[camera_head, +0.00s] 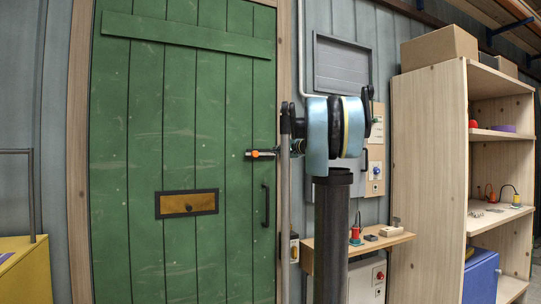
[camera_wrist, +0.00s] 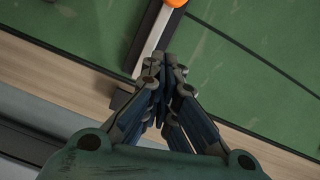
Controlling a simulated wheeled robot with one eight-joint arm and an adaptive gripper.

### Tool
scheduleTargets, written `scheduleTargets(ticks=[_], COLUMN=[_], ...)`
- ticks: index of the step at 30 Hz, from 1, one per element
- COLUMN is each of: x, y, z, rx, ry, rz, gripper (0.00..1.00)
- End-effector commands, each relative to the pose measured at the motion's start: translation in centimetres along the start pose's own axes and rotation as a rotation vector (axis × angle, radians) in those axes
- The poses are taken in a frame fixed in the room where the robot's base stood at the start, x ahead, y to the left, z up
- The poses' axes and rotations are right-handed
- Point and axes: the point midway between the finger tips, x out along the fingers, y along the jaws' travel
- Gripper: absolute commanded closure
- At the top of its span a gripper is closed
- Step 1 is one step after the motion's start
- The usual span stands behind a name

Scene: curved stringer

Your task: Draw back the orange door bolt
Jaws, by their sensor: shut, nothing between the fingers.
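The orange knob of the door bolt (camera_head: 255,154) shows on the green door (camera_head: 190,110), near its right edge. In the wrist view the knob (camera_wrist: 175,3) is cut off by the top edge. The bolt's pale metal bar (camera_wrist: 154,38) runs from it down toward the wooden frame. My gripper (camera_wrist: 163,62) is shut and empty, its fingertips over the lower part of the bar on the frame side of the knob, apart from the knob. I cannot tell whether they touch the bar. In the head view I cannot make out the fingers clearly.
A black pull handle (camera_head: 265,205) and a brass letter plate (camera_head: 187,203) are on the door. A wooden frame (camera_wrist: 65,75) borders it. At the right are a small shelf (camera_head: 360,243) with small items and a tall wooden shelving unit (camera_head: 430,160).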

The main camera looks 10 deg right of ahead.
Motion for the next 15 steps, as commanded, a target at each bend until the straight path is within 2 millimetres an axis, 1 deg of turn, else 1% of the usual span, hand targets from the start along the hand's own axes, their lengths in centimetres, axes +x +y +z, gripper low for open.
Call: scheduleTargets(ticks=[3, 9, 15], x=[-2.1, -5.0, -6.5], y=[0.0, -0.1, -0.1], z=[0.1, 0.3, 0.4], rx=[0.0, 0.0, -0.001], ry=[0.0, -0.004, -0.005], rz=[0.0, -0.001, -0.001], gripper=[1.0, 1.0, 1.0])
